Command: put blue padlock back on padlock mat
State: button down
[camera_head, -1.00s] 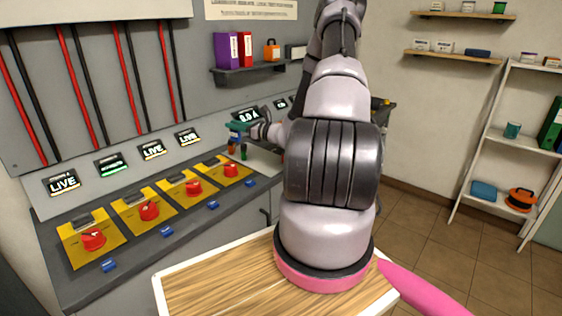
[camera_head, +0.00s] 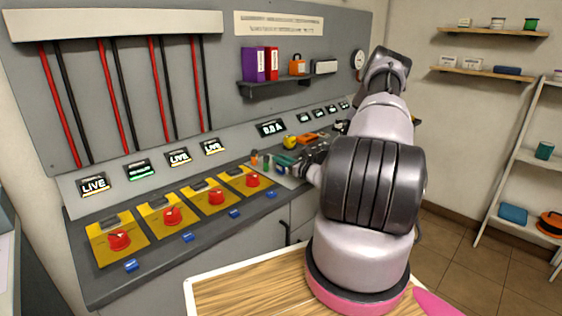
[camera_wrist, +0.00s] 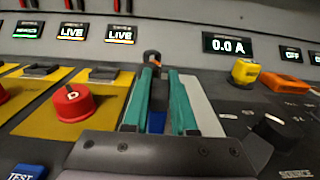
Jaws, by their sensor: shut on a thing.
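My gripper (camera_wrist: 163,100) has two teal fingers closed around a blue body, the blue padlock (camera_wrist: 156,122), low between them in the wrist view. Most of the padlock is hidden by the fingers and the palm. In the head view my gripper (camera_head: 286,161) is over the far part of the grey counter, and the padlock cannot be made out there. A pale grey mat (camera_wrist: 201,104) shows just right of the fingers in the wrist view. Whether the padlock touches the mat is unclear.
Yellow plates with red rotary switches (camera_head: 253,181) line the counter to the left. A yellow item (camera_wrist: 244,72) and an orange one (camera_wrist: 285,80) lie right of the mat. A black knob (camera_wrist: 276,129) is near on the right. A shelf (camera_head: 280,85) hangs above.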

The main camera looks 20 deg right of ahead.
jog(key=shift+f, duration=0.35)
jog(key=c, duration=0.7)
grip_release()
